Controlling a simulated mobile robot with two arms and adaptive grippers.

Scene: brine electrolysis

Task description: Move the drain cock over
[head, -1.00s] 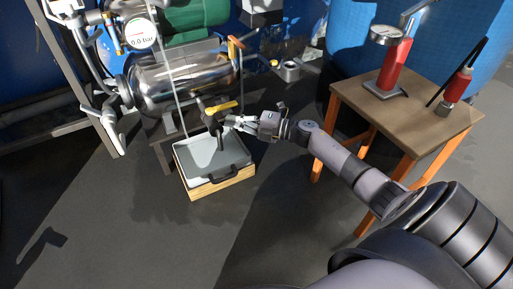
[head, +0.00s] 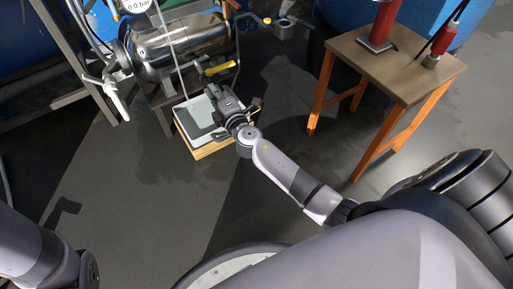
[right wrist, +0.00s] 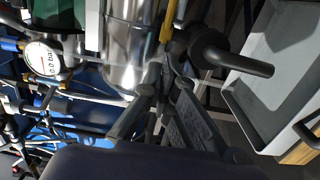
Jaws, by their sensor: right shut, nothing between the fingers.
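The drain cock has a yellow lever (head: 219,68) below the shiny steel tank, pointing right in the head view. In the right wrist view the yellow lever (right wrist: 167,22) runs up from the dark valve body, and a dark outlet pipe (right wrist: 240,62) sticks out to the right. My right gripper (head: 214,91) is shut and empty, just below the lever in the head view. Its fingertips (right wrist: 160,90) show in the right wrist view below the valve, seemingly apart from it. My wrist hides part of the cock in the head view. My left gripper is out of view.
A pale tray (head: 186,119) on a wooden base stands under the outlet. The steel tank (head: 175,45) and a pressure gauge (right wrist: 43,58) are close by. A wooden table (head: 395,70) with orange legs stands to the right. The floor in front is clear.

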